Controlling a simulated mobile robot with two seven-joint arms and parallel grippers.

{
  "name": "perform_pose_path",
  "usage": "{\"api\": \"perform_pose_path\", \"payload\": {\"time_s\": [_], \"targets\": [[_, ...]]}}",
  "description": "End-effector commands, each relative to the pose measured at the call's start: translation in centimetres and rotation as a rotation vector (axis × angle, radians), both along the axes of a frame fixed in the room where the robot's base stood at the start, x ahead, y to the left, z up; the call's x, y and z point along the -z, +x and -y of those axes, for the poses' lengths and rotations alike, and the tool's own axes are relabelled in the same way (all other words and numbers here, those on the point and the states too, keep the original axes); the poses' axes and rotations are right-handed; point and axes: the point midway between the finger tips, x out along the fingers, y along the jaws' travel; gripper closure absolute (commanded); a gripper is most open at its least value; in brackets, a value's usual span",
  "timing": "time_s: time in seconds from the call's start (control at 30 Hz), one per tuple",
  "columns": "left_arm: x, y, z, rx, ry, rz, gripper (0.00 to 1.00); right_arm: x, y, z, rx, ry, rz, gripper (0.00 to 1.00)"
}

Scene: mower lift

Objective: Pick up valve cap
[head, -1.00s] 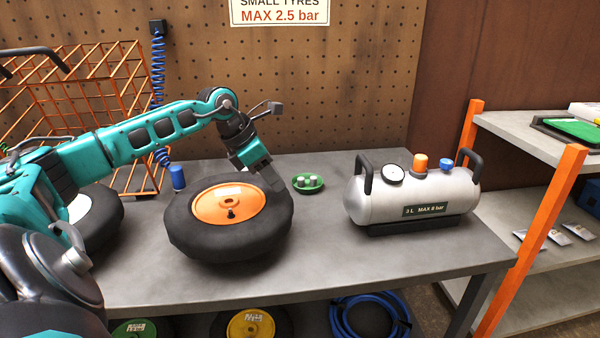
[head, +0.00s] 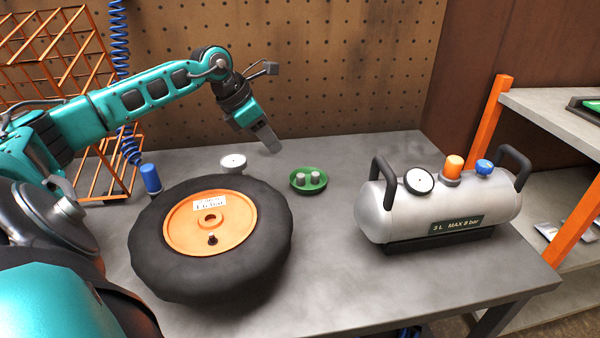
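Small grey caps (head: 315,177) stand in a round green dish (head: 297,187) on the workbench, behind and to the right of the wheel. A wheel (head: 270,250) with a black tyre and orange rim lies flat on the bench. My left gripper (head: 272,148) hangs above the bench, pointing down and right, to the left of and behind the dish. It touches nothing that I can see. Its fingers overlap from this side, so their gap does not show. My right gripper is not in view.
A silver air tank (head: 400,215) with black handles and a gauge stands at the right. A white round gauge (head: 233,162) lies behind the wheel. A blue fitting (head: 150,179) and an orange wire rack (head: 50,60) are at the left. Bench between dish and tank is clear.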

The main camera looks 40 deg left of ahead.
Motion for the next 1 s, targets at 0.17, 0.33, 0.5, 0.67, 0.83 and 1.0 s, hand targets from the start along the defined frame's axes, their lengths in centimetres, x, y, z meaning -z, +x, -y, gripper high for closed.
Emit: {"api": "perform_pose_path", "payload": {"time_s": [0.17, 0.33, 0.5, 0.67, 0.83, 1.0], "targets": [[2.5, 1.3, 0.8, 0.001, -0.006, 0.000, 0.71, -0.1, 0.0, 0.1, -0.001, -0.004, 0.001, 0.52], [5.0, 2.6, 1.4, 0.001, -0.004, 0.001, 0.71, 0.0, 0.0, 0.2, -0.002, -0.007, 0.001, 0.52], [6.2, 3.2, 1.7, 0.001, -0.001, 0.001, 0.71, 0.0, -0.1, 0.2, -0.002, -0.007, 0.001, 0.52], [7.3, 3.9, 2.2, 0.001, -0.004, 0.000, 0.71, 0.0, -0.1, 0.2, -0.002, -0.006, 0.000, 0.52], [9.4, 5.1, 2.7, 0.000, -0.004, -0.001, 0.71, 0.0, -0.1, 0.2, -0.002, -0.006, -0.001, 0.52], [10.5, 5.7, 3.0, 0.000, -0.001, 0.000, 0.71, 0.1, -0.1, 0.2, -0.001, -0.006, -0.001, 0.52]]}}
